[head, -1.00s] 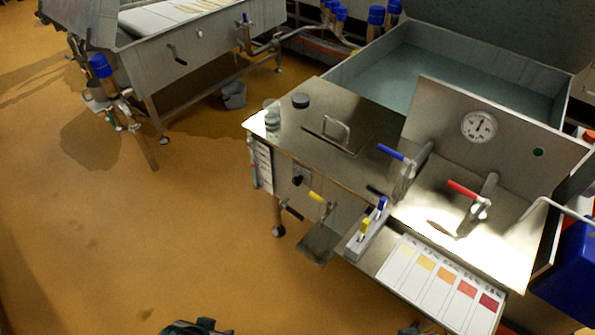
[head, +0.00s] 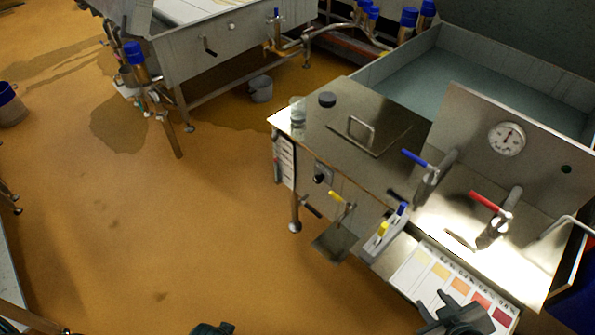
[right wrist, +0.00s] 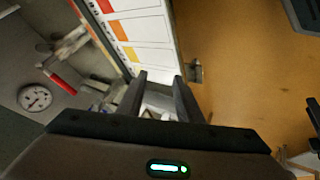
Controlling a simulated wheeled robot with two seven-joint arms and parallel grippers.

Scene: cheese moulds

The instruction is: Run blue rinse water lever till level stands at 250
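The blue lever (head: 418,158) sits on a metal tap at the left of the steel basin, left of the red lever (head: 487,202). The red lever also shows in the right wrist view (right wrist: 62,83). No level reading of 250 is legible. My right gripper (head: 448,298) is in front of the basin, over the colour chart, below and apart from both levers. In the right wrist view its two fingers (right wrist: 160,78) are spread with nothing held between them. My left gripper (head: 212,328) shows only as a dark piece at the bottom edge; its fingers cannot be made out.
A round dial gauge (head: 507,139) is on the back panel. The colour chart (head: 410,270) and a holder with blue and yellow handles (head: 383,240) line the front edge. A yellow-handled valve (head: 337,197) sticks out below.

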